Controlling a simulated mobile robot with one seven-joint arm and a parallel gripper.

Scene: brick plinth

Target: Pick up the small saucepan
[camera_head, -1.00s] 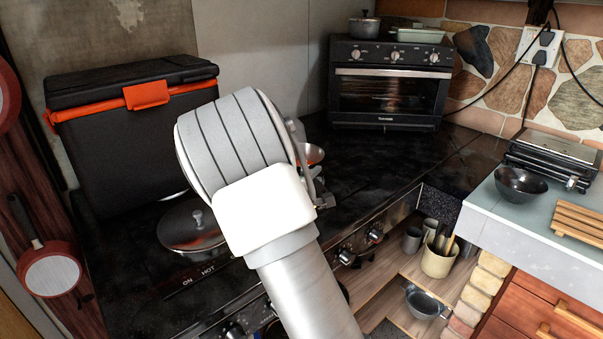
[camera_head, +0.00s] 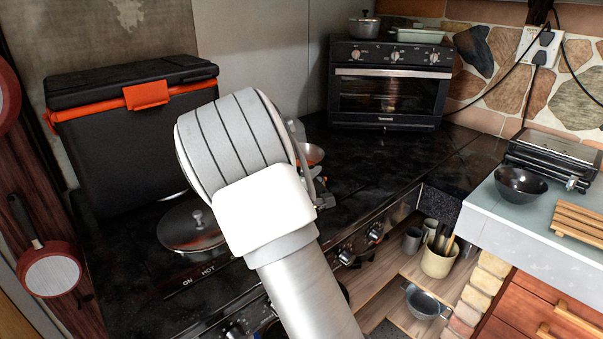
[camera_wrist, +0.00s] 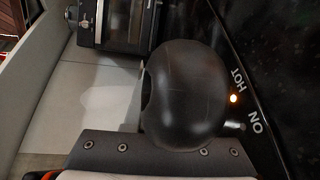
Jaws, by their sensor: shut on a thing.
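A small copper-coloured pan (camera_head: 311,154), which I take to be the small saucepan, shows just past my wrist on the black stove top. My arm hides most of it. My gripper (camera_head: 318,190) is mostly hidden behind my wrist; only a few of its metal parts show beside the pan. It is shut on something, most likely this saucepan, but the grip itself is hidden. In the wrist view a dark rounded shape (camera_wrist: 183,95) fills the middle; I cannot tell what it is. The fingertips do not show there.
A lidded pan (camera_head: 190,228) sits at the left of the stove (camera_head: 150,285). A black box with orange trim (camera_head: 130,150) stands behind it. A toaster oven (camera_head: 388,85) with a small pot (camera_head: 364,26) on top is at the back. The counter before the oven is clear.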

